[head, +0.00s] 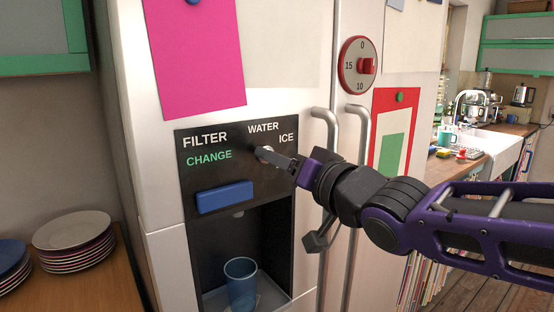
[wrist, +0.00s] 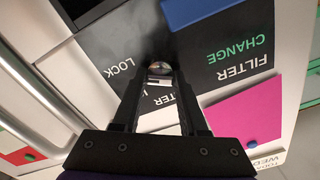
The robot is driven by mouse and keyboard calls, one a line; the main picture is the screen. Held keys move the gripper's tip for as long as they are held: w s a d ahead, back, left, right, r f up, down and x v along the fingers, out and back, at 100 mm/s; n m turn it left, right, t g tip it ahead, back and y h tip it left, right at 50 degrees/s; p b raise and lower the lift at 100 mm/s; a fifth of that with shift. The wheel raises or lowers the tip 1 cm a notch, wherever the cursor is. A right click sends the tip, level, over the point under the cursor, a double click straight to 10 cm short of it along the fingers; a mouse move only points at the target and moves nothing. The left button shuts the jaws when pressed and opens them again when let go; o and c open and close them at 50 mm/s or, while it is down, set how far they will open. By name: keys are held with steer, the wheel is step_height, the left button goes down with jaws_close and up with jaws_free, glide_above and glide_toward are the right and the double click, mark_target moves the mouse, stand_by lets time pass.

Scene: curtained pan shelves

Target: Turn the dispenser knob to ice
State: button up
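The dispenser knob (head: 265,153) is a small round metallic knob on the black panel (head: 222,178), below the word WATER and left of ICE. My gripper (head: 270,157) reaches it from the right and partly covers it. In the wrist view the knob (wrist: 160,69) sits between the fingertips of my gripper (wrist: 161,75). The fingers are apart, one on each side of the knob; whether they touch it is unclear. The knob's pointing direction cannot be told. LOCK shows beside the knob in the wrist view, while the gripper hides most of WATER and ICE there.
A blue bar (head: 225,197) is below the knob, and a blue cup (head: 241,283) stands in the dispenser recess. Two fridge door handles (head: 327,140) are close to my gripper. A red timer (head: 359,65) is above. Stacked plates (head: 73,235) are at left.

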jaws_close()
steer(key=shift+n, duration=0.3)
steer(key=n+b, duration=0.3)
steer(key=n, duration=0.8)
steer(key=shift+b, duration=0.3)
stand_by(0.4)
steer(key=o, duration=0.6)
jaws_free()
